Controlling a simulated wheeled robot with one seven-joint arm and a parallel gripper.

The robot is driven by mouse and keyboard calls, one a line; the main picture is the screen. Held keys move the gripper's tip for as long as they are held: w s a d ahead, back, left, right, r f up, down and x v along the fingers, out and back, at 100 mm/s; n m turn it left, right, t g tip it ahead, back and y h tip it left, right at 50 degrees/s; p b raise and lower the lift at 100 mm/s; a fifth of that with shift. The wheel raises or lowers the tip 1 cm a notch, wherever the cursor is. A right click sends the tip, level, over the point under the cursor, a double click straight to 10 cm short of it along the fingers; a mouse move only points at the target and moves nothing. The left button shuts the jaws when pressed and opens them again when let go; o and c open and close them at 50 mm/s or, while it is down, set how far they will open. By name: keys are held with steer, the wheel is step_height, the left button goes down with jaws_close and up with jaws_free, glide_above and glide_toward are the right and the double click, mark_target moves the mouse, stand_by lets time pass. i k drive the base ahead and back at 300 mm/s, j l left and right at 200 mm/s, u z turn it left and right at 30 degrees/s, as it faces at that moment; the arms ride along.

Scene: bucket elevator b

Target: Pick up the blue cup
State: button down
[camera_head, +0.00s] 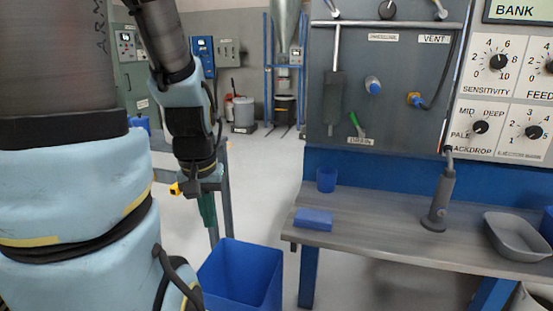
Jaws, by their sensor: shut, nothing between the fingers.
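A small blue cup (326,180) stands upright at the back left of the grey workbench (380,215), close to the blue back panel. My gripper (208,218) hangs pointing down to the left of the bench, well apart from the cup. Its narrow dark green fingers look shut, with nothing held. The cup is not hidden by my arm.
A blue block (313,219) lies at the bench's left end, in front of the cup. A dark grey upright tool (440,198) and a grey tub (516,236) stand farther right. A large blue bin (241,274) is on the floor below my gripper.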

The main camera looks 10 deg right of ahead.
mark_target(326, 180)
steer(key=l+u, duration=0.1)
steer(key=u, duration=0.7)
steer(key=l+u, duration=0.15)
steer(key=u, duration=0.2)
steer(key=k+l+u, duration=1.1)
steer(key=k+l, duration=0.6)
steer(key=k, duration=0.15)
